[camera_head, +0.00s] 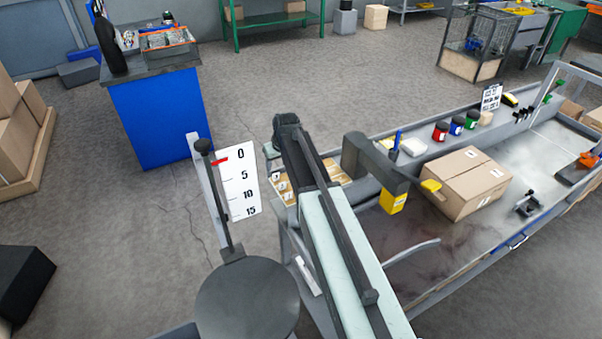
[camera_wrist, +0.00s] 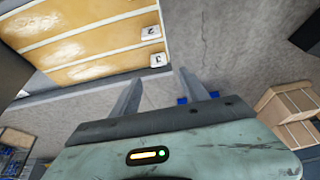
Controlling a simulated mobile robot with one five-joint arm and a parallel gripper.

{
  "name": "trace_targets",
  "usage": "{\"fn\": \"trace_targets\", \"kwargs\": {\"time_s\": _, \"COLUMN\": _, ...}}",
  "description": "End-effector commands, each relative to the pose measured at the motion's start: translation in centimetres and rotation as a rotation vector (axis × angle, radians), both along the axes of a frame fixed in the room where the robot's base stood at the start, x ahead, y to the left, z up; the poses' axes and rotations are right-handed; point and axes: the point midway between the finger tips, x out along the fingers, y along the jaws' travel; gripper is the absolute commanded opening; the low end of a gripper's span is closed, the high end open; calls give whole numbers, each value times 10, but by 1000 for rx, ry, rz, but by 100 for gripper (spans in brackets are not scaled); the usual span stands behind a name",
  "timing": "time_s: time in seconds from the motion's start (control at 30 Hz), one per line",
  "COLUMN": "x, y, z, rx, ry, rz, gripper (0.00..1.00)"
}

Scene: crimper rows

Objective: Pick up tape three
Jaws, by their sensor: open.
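In the wrist view a tan-yellow tray (camera_wrist: 86,26) with pale dividers lies at the upper left. White labels at its right edge read 2 (camera_wrist: 151,31) and 3 (camera_wrist: 158,60). The row of tape three (camera_wrist: 95,71) is the nearest one, running left from label 3. My gripper (camera_wrist: 159,75) is open and empty, its two fingers pointing toward the tray's edge by label 3. Whether a finger touches anything I cannot tell. In the head view the tray (camera_head: 296,184) is partly hidden behind my arm, and I cannot make out my gripper there.
Right of my arm, the bench holds a cardboard box (camera_head: 468,183), a yellow-tipped grey device (camera_head: 392,200) and several coloured jars (camera_head: 457,125). A white scale board (camera_head: 240,190) stands left of my arm. Open floor lies beyond, with a blue cabinet (camera_head: 160,115).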

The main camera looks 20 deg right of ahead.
Motion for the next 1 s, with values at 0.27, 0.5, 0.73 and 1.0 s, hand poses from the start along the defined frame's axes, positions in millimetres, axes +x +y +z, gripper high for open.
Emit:
{"fn": "trace_targets", "kwargs": {"time_s": 0.27, "x": 8, "y": 1, "z": -28, "rx": 0, "ry": 2, "rz": -1, "gripper": 53}}
{"fn": "trace_targets", "kwargs": {"time_s": 0.5, "x": 10, "y": 1, "z": -40, "rx": 0, "ry": 3, "rz": -2, "gripper": 53}}
{"fn": "trace_targets", "kwargs": {"time_s": 0.73, "x": 22, "y": 3, "z": -77, "rx": 1, "ry": 3, "rz": -3, "gripper": 53}}
{"fn": "trace_targets", "kwargs": {"time_s": 1.0, "x": 23, "y": 3, "z": -74, "rx": 1, "ry": 3, "rz": -4, "gripper": 50}}
